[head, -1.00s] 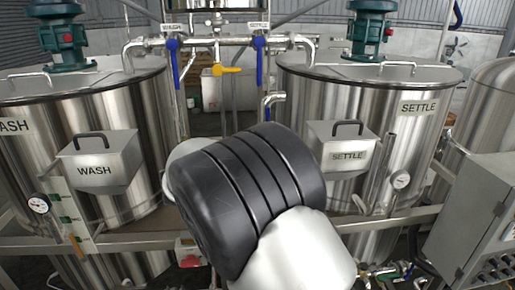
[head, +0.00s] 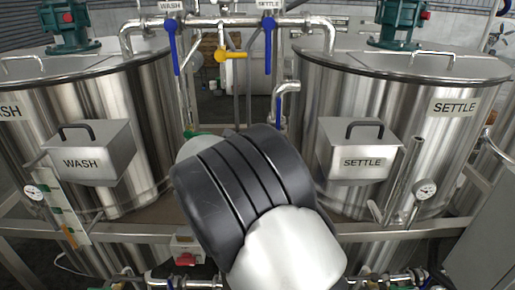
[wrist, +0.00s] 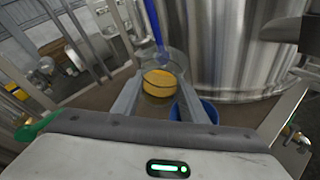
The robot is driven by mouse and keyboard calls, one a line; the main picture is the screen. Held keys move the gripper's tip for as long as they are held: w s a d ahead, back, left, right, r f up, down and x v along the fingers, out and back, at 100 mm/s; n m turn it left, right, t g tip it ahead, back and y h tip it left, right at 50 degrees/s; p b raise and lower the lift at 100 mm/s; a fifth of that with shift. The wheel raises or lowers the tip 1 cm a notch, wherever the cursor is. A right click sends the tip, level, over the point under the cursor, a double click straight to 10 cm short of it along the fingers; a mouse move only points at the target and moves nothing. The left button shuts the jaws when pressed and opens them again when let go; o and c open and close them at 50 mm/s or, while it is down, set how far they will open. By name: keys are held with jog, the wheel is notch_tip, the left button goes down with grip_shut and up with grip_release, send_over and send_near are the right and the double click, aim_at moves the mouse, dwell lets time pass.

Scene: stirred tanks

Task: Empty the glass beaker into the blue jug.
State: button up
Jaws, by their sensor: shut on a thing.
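In the wrist view, my gripper (wrist: 160,106) is shut on a clear glass beaker (wrist: 174,62), with a finger on each side. The beaker holds a yellow-orange content (wrist: 160,83) and looks roughly upright. I cannot tell how far apart the beaker and jug are. In the head view, my own arm covers the middle, and the gripper, beaker and jug are hidden.
The WASH tank (head: 135,95) stands left and the SETTLE tank (head: 320,90) right, each with a boxy hopper in front. Pipes with blue valve handles (head: 268,45) and a yellow handle (head: 232,55) cross between them. A steel rail (head: 400,232) runs in front.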

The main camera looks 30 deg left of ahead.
jog(key=shift+a+f+m+t+y, duration=0.25)
jog(key=shift+m+t, duration=0.25)
jog(key=shift+m, duration=0.3)
jog(key=shift+w+m+b, duration=0.15)
jog(key=shift+m+b, duration=0.35)
jog(key=shift+b, duration=0.15)
jog(key=shift+t+b, duration=0.3)
jog(key=shift+b, duration=0.1)
jog(key=shift+w+a+m+t+y+b, duration=0.15)
jog(key=shift+m+t+y+b, duration=0.4)
jog(key=shift+m+b, duration=1.8)
jog(key=shift+m+t+h+b, duration=0.6)
jog(key=shift+m+t+b, duration=0.65)
jog(key=shift+b, duration=6.8)
jog(key=shift+s+d+r+m+t+h+b, duration=0.1)
jog(key=shift+d+r+m+t+h+b, duration=0.15)
jog(key=shift+m+b, duration=0.8)
jog(key=shift+s+d+r+m+t+h+b, duration=0.1)
jog(key=shift+r+m+t+h+b, duration=0.2)
jog(key=shift+b, duration=1.4)
jog(key=shift+s+d+r+m+t+h+b, duration=0.1)
jog(key=shift+d+m+h+b, duration=0.1)
jog(key=shift+m+b, duration=0.9)
jog(key=shift+r+b, duration=0.1)
jog(key=shift+b, duration=0.55)
jog(key=shift+s+d+r+m+h, duration=0.15)
jog(key=shift+r+m+h, duration=0.15)
jog(key=shift+m, duration=0.45)
